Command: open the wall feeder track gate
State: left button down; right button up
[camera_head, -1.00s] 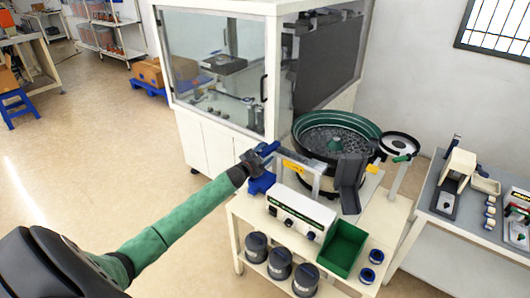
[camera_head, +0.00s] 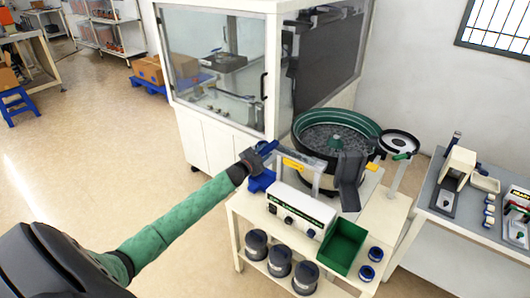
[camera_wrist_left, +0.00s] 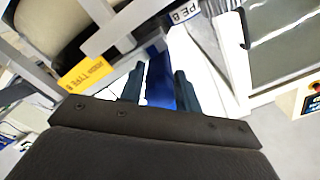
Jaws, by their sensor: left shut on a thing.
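The feeder track (camera_head: 318,166) is a pale rail with a yellow label (camera_head: 292,165), running left from the green-rimmed bowl feeder (camera_head: 338,128). A blue part (camera_head: 262,182), which looks like the track gate, sits at the rail's left end. My left gripper (camera_head: 266,152) is at this left end, just above the blue part. In the left wrist view my left gripper's two dark fingers (camera_wrist_left: 158,88) stand on either side of a blue piece (camera_wrist_left: 157,68) and are shut on it. How far the gate is open is hidden. My right gripper is not in view.
A white control box (camera_head: 300,212) and a green bin (camera_head: 342,246) stand on the feeder table in front of the track. A glass-walled cabinet (camera_head: 215,75) is behind. A grey side table (camera_head: 480,215) is at the right.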

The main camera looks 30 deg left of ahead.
pick_arm(q)
jog(key=shift+s, duration=1.35)
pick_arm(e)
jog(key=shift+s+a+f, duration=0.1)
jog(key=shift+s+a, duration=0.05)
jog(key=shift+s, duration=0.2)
pick_arm(q)
jog(key=c, duration=1.1)
grip_release()
jog(key=shift+w, duration=0.1)
jog(key=shift+c, duration=0.2)
jog(key=shift+a, duration=0.1)
jog(key=s+b, duration=0.3)
jog(key=s, duration=0.4)
jog(key=shift+s+a, duration=0.3)
jog(key=shift+s, duration=0.1)
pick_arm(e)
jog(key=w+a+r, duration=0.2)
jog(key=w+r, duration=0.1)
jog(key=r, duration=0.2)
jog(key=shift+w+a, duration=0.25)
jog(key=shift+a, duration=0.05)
